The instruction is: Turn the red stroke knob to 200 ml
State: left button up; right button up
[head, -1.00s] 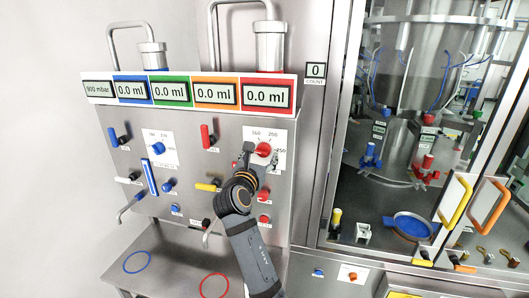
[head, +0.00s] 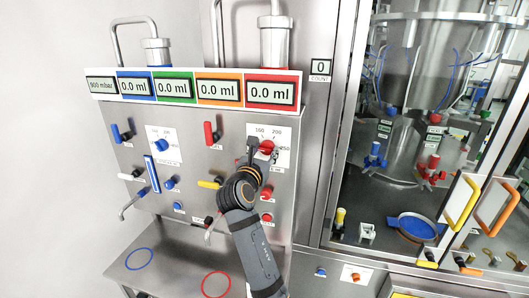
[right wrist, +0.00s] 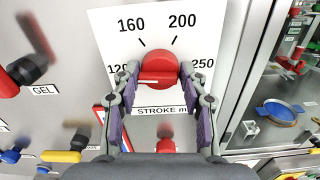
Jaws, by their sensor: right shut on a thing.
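The red stroke knob (right wrist: 160,68) sits on a white dial plate (right wrist: 108,28) marked 120, 160, 200 and 250. A short pale mark shows low on the knob, toward its left side; I cannot tell surely which number the knob points to. My right gripper (right wrist: 160,82) is shut on the knob, one finger at its left and one at its right. In the head view the right gripper (head: 260,152) reaches up from below and partly covers the red knob (head: 267,146). My left gripper is not in view.
A red gel lever (right wrist: 38,45) and a yellow lever (right wrist: 65,156) are left of the gripper. Another red knob (right wrist: 166,130) is below. A blue stroke dial (head: 161,145) is on the panel's left half. A glass-doored machine (head: 405,150) stands at right.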

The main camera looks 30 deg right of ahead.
jog(key=m, duration=0.2)
jog(key=shift+m+p, duration=0.3)
jog(key=shift+m, duration=0.1)
jog(key=m, duration=0.2)
jog(key=shift+m, duration=0.4)
jog(key=m, duration=0.2)
jog(key=shift+f+m+b, duration=0.1)
jog(key=shift+m+b, duration=0.2)
jog(key=shift+m, duration=0.1)
jog(key=m+b, duration=0.1)
jog(key=m, duration=0.1)
jog(key=shift+m, duration=0.3)
jog(key=m+b, duration=0.2)
jog(key=m, duration=0.3)
jog(key=shift+f+m+b, duration=0.1)
jog(key=shift+m+b, duration=0.2)
jog(key=shift+b, duration=0.1)
jog(key=m+b, duration=0.2)
jog(key=m, duration=0.1)
jog(key=shift+m, duration=0.4)
jog(key=shift+m+b, duration=0.8)
jog(key=shift+m, duration=0.5)
